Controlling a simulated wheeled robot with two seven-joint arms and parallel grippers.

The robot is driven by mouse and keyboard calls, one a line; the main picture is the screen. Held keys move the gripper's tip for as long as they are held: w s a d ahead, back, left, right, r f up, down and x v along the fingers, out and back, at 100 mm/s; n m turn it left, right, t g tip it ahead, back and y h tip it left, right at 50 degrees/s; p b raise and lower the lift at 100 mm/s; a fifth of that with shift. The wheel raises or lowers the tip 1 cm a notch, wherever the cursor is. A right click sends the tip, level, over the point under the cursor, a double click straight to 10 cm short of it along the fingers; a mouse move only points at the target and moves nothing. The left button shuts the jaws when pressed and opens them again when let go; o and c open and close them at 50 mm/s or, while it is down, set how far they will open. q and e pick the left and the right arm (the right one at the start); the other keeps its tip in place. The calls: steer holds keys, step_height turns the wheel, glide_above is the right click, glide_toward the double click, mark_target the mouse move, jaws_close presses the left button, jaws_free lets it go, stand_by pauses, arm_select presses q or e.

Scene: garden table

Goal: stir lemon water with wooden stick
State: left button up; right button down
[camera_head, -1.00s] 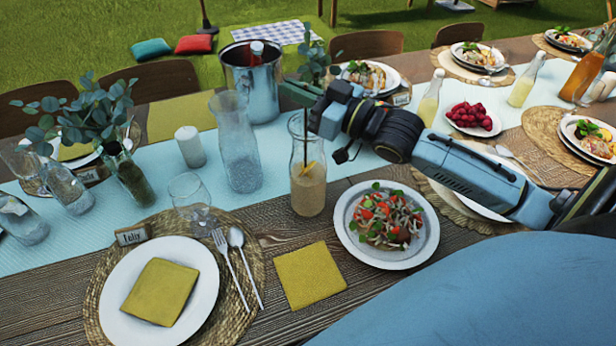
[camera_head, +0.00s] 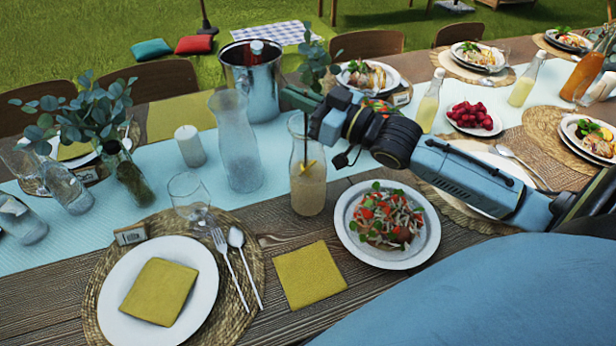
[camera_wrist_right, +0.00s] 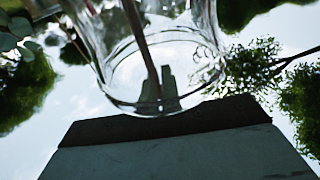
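The carafe of cloudy lemon water (camera_head: 308,192) stands upright on the table, with a lemon slice near the liquid's surface. The thin wooden stick (camera_head: 305,138) stands in its neck, its lower part in the drink. My right gripper (camera_head: 294,98) is at the carafe's mouth, by the stick's top end. Its fingertips are not clear there, so I cannot tell whether they grip the stick. In the right wrist view, the stick (camera_wrist_right: 141,40) shows inside clear glass (camera_wrist_right: 104,62), above a dark edge close to the camera. My left gripper is not in view.
An empty glass carafe (camera_head: 238,145) and a metal bucket (camera_head: 236,82) stand left of and behind the lemon water. A salad plate (camera_head: 425,240) is at front right, close under my right arm. A stemmed glass (camera_head: 188,192) stands to the left.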

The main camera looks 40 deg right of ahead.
steer(key=c, duration=1.5)
jaws_free()
steer(key=shift+c, duration=0.2)
steer(key=p+v, duration=0.1)
steer(key=v, duration=1.2)
steer(key=shift+s+p, duration=0.15)
steer(key=shift+p, duration=0.25)
